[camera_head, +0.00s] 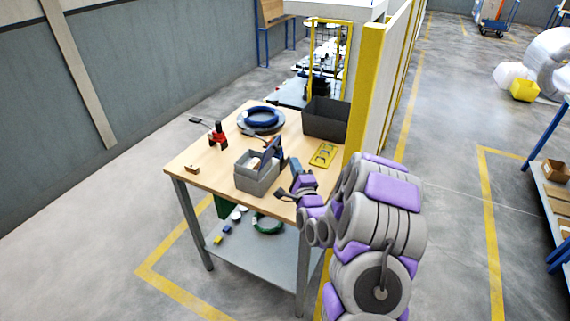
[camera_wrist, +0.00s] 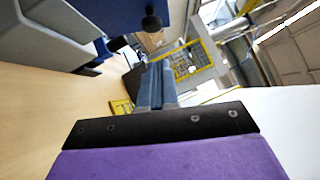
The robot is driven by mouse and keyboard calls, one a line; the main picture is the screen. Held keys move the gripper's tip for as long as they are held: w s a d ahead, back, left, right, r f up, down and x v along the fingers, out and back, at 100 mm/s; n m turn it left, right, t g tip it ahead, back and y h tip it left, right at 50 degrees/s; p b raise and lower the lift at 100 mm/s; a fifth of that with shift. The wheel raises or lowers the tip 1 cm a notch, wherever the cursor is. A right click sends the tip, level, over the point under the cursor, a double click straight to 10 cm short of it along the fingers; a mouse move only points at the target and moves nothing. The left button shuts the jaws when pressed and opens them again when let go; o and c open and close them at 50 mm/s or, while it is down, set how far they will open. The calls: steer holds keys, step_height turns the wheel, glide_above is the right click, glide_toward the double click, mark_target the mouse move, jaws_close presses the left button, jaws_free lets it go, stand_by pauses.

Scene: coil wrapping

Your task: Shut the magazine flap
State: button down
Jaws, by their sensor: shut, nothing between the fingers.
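The magazine is a grey box (camera_head: 256,174) on the front part of the wooden table. Its blue flap (camera_head: 270,151) stands up, steeply tilted, at the box's right side, so the box's top is open. In the wrist view the flap (camera_wrist: 100,14) shows at the upper left with a black knob (camera_wrist: 152,22), beside the grey box wall (camera_wrist: 45,35). My gripper (camera_head: 296,165) is just right of the flap. In the wrist view my gripper's fingers (camera_wrist: 155,82) are together and empty, with a visible gap to the knob. Part of the flap is cut off there.
A dark grey bin (camera_head: 326,119) stands at the table's back right, near a yellow plate (camera_head: 323,155). A blue coil (camera_head: 262,117) lies on a round base at the back. A red and black tool (camera_head: 217,135) stands left. A yellow-edged partition (camera_head: 368,90) borders the right.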

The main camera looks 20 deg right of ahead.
steer(key=w+a, duration=0.1)
steer(key=w+a+r+b, duration=0.1)
steer(key=w, duration=0.1)
steer(key=shift+w+a+r, duration=0.15)
steer(key=shift+w+a, duration=0.05)
steer(key=shift+d, duration=0.1)
stand_by(0.3)
